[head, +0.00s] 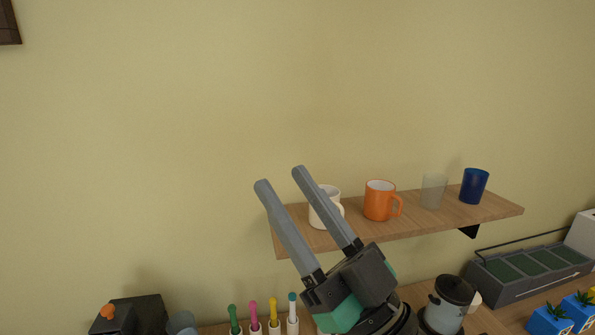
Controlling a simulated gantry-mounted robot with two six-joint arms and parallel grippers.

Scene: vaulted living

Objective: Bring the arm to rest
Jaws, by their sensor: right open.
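My right gripper (281,178) is raised in front of the wall shelf, with its two long grey fingers pointing up and to the left. The fingers are apart and nothing shows between them. One finger partly covers a white mug (326,210) on the shelf; I cannot tell from this view how near they are. My left gripper is not in the head view.
The wooden shelf (440,222) also bears an orange mug (378,203), a clear glass (433,191) and a blue cup (474,187). Below are colored markers (273,313), a dark-lidded container (447,303), a compartmented box (530,277) and blue pots (550,322).

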